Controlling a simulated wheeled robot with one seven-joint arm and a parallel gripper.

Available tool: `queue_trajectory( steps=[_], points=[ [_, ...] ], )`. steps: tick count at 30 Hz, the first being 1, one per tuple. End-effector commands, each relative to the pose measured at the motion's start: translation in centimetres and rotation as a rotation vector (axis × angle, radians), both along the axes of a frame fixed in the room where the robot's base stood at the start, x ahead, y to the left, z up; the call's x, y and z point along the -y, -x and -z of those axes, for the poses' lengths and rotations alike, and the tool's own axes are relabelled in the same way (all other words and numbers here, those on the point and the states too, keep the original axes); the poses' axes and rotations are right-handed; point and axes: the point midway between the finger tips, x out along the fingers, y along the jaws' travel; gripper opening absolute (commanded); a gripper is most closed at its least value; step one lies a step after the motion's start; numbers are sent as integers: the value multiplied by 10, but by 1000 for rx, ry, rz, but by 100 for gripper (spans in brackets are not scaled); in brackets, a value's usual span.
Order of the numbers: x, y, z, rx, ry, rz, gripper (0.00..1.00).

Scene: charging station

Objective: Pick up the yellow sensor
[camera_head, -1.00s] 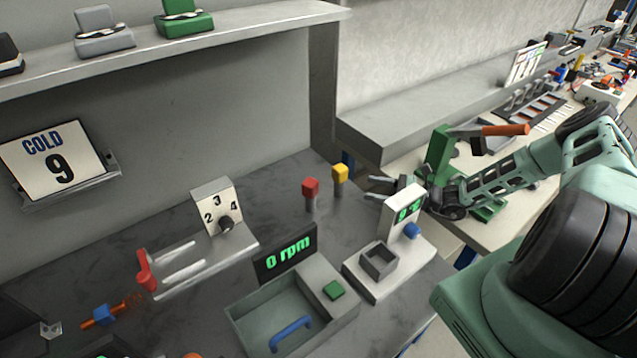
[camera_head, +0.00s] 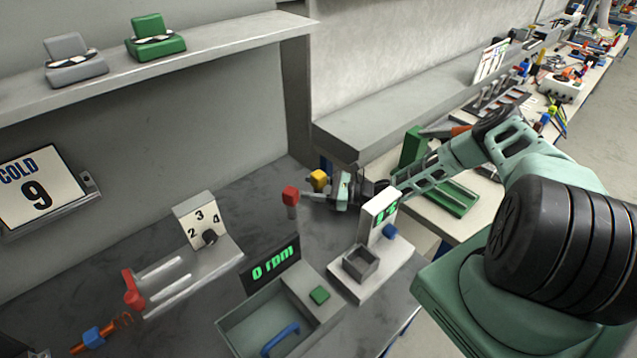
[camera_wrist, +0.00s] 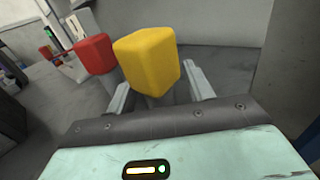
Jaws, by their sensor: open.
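The yellow sensor (camera_head: 319,179) has a yellow block-shaped head on a grey stem and stands upright at the back of the grey bench. In the wrist view the yellow head (camera_wrist: 147,62) is large and near, in the space between my two fingers. My gripper (camera_head: 320,197) is at the sensor, its fingers open on either side; in the wrist view the gripper (camera_wrist: 160,92) shows a finger left and right of the stem. I cannot tell whether either finger touches it. The lower stem is mostly hidden.
A red-headed sensor (camera_head: 291,196) stands close to the left of the yellow one, also in the wrist view (camera_wrist: 94,53). A white device with a green display (camera_head: 380,208) stands in front on the right. A grey wall is behind.

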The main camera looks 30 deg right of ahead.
Motion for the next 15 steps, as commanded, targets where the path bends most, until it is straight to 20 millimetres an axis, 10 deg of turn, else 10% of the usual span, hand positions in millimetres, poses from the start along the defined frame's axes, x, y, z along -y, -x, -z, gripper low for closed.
queue_trajectory(
  steps=[8, 13, 15],
  points=[
    [-3, -2, 0, -1, 1, 0, 52],
    [-2, -2, 0, -1, 1, 0, 5],
    [-2, -2, 0, -1, 1, 0, 3]
  ],
)
